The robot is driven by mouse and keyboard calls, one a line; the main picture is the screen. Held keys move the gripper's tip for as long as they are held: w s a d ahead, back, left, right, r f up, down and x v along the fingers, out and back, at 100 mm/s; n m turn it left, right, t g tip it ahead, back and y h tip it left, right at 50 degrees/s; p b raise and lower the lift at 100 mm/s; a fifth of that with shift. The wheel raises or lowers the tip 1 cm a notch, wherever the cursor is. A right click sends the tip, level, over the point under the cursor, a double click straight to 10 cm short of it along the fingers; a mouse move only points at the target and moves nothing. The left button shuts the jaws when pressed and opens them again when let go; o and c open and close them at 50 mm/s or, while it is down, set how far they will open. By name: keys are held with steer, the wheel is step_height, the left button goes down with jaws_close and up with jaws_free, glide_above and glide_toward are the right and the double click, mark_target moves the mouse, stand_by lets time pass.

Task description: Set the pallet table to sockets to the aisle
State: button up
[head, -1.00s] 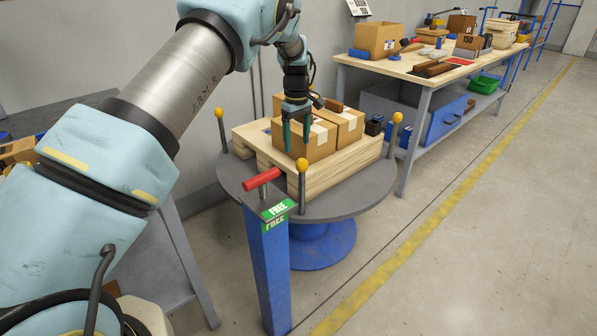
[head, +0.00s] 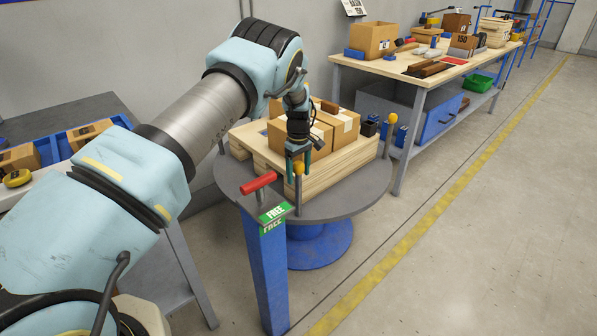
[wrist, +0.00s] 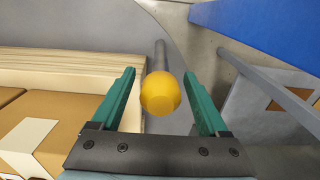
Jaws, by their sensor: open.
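The pallet table is a round grey turntable (head: 345,203) on a blue base. It carries a light wooden pallet (head: 335,176) with cardboard boxes (head: 345,124) on top. Posts with yellow knobs stand at its rim. My gripper (head: 304,170) is open at the near post's yellow knob (head: 299,168). In the wrist view the open green fingers (wrist: 159,75) lie on either side of this yellow knob (wrist: 161,93), with gaps showing. A red-handled lever (head: 259,181) sits beside a green FREE sign (head: 275,213) on a blue pillar. My arm hides the left knob.
Another post's yellow knob (head: 392,118) stands at the right rim. A workbench (head: 425,70) with boxes and tools is behind, right. A blue tray with boxes (head: 50,160) is at left. The floor right of the yellow line (head: 440,205) is clear.

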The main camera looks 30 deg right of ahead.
jaws_close()
stand_by(0.7)
stand_by(0.7)
